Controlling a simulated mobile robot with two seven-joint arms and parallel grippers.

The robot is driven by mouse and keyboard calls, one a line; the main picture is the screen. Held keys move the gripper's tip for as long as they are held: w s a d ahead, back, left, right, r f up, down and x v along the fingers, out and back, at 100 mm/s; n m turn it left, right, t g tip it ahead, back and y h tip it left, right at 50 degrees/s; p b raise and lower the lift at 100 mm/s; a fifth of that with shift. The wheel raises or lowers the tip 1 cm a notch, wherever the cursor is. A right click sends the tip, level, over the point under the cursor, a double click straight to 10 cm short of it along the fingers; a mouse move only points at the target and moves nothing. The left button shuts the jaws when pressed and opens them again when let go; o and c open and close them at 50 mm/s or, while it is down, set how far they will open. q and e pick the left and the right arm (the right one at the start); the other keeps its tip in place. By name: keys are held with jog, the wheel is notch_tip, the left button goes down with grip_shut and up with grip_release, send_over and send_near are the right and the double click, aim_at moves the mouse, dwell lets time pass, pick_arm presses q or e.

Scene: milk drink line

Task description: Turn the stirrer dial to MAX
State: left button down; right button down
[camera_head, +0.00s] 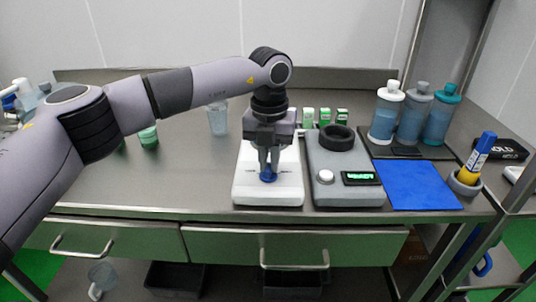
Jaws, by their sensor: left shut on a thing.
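The stirrer (249,188) is a white block standing near the front edge of the steel counter. Its small blue dial (268,176) sits on its upper face, toward the front. My left gripper (268,171) points straight down from above, with its fingers shut on the blue dial. The fingers and wrist hide part of the dial and the stirrer's back. I cannot read any dial marking or MAX label. My right gripper is not in view.
Right of the stirrer stands a grey device (345,165) with a round knob and green display. A blue mat (420,185) and several capped bottles (411,115) are farther right. A clear cup (217,118) and small green-white cartons (325,117) stand behind. The counter's left front is clear.

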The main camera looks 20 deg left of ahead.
pick_arm(q)
jog(key=shift+d+r+m, duration=0.1)
jog(key=shift+r+m, duration=0.05)
jog(key=shift+m, duration=0.85)
jog(key=m+p, duration=0.1)
jog(key=m, duration=0.2)
jog(key=shift+d+m, duration=0.15)
jog(key=shift+m, duration=0.15)
jog(key=shift+d+m, duration=0.15)
jog(key=shift+m, duration=2.05)
jog(key=c, duration=1.1)
grip_release()
jog(key=shift+s, duration=0.1)
jog(key=shift+c, duration=0.2)
notch_tip(320, 180, up, 7)
